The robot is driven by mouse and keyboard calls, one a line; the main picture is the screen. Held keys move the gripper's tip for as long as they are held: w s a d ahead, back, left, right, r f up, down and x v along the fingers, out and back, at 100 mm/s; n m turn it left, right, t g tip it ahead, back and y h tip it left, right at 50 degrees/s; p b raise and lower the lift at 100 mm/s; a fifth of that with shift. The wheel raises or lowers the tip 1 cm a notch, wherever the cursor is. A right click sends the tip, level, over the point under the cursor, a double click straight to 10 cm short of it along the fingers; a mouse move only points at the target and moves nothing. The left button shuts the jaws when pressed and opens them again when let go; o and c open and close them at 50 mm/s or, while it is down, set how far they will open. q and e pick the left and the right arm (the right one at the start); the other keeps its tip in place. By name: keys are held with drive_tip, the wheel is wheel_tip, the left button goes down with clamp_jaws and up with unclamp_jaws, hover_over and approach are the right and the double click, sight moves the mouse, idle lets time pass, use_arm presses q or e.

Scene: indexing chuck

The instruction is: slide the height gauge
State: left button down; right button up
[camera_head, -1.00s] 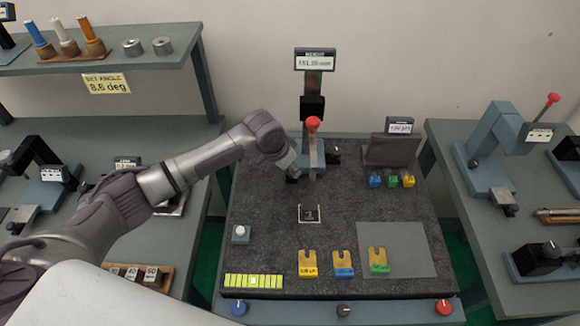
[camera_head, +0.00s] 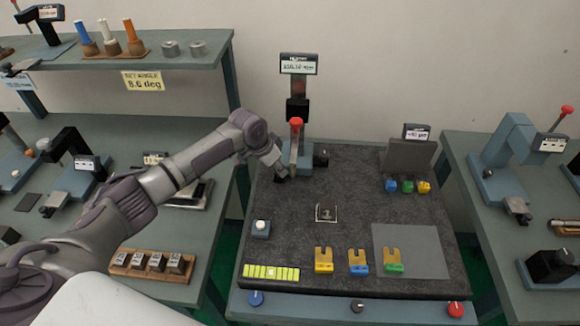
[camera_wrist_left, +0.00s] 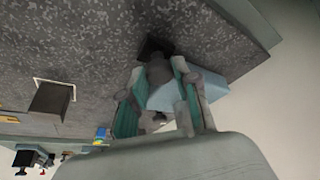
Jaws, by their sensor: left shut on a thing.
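The height gauge stands upright at the back of the dark granite plate (camera_head: 400,225). It has a grey column with a display (camera_head: 299,64) on top, a black carriage (camera_head: 298,108), a red ball knob (camera_head: 296,122) and a blue base (camera_head: 302,158). My left gripper (camera_head: 281,172) is low at the left side of the base. In the left wrist view its fingers (camera_wrist_left: 159,76) are shut on a dark round knob (camera_wrist_left: 158,69) at the light-blue base (camera_wrist_left: 165,94). The display digits are too small to read surely. My right gripper is not in view.
A white-edged square (camera_head: 326,213) lies in mid-plate. Yellow, blue and green notched blocks (camera_head: 358,263) stand near the front. A white button (camera_head: 261,227) is at the left. A grey screen (camera_head: 408,158) with small coloured blocks is at the back right.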

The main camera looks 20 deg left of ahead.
use_arm(q)
drive_tip(key=shift+s+a, duration=0.2)
drive_tip(key=shift+a, duration=0.55)
drive_tip(key=shift+s+a, duration=0.2)
drive_tip(key=shift+a, duration=0.55)
drive_tip(key=c, duration=0.9)
unclamp_jaws()
drive_tip(key=shift+a, duration=0.1)
drive_tip(key=shift+o, duration=0.2)
drive_tip(key=shift+s+r, duration=0.1)
drive_tip(key=shift+r, duration=0.25)
drive_tip(key=v, duration=1.1)
drive_tip(key=shift+s, duration=0.1)
